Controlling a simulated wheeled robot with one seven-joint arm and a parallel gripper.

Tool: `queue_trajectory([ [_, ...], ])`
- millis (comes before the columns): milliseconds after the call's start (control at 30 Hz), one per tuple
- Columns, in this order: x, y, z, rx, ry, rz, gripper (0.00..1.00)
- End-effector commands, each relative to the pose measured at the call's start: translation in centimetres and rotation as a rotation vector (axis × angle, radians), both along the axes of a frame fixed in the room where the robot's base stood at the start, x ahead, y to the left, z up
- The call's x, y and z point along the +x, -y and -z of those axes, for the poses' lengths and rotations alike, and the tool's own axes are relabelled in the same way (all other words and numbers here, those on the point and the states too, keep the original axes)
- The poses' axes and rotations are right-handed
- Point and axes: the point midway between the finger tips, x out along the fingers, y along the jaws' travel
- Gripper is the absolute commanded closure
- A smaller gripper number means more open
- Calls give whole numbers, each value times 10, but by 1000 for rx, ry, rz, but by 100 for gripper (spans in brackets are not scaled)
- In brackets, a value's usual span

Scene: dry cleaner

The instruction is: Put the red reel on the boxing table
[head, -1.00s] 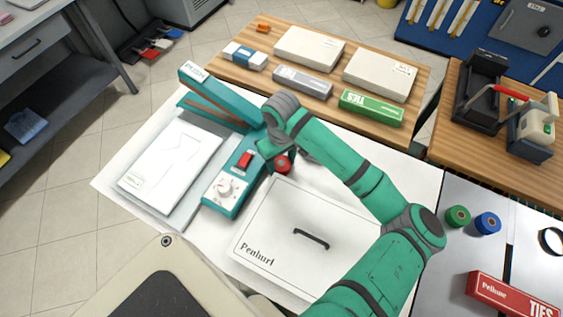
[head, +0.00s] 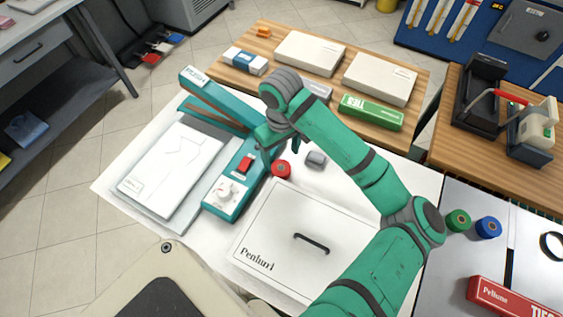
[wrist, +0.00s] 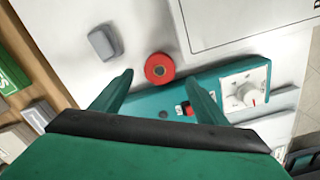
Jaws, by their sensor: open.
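The red reel (head: 281,169) stands on the white-topped table (head: 322,196), close to the right side of the teal press. It also shows in the wrist view (wrist: 160,69), just ahead of and between my open fingertips. My gripper (wrist: 158,82) is open and empty, apart from the reel. In the head view my wrist hides most of the gripper, above the press. A wooden table (head: 240,89) behind holds flat white boxes; no label shows which table is the boxing table.
The teal press (head: 236,178) has its lid raised at the left. A grey block (head: 316,159) sits right of the reel. A white panel with a black handle (head: 312,243) lies in front. A green box (head: 372,112) stands on the wooden table. Green (head: 458,220) and blue (head: 488,227) reels stand right.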

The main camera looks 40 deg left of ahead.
Motion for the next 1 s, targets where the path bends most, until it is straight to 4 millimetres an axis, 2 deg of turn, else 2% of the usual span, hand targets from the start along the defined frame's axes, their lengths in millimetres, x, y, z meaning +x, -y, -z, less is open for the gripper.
queue_trajectory([
  [100,0,-1,-21,1,2,-1,33],
  [300,0,0,-40,0,2,-1,33],
  [1000,0,0,-44,0,0,0,33],
])
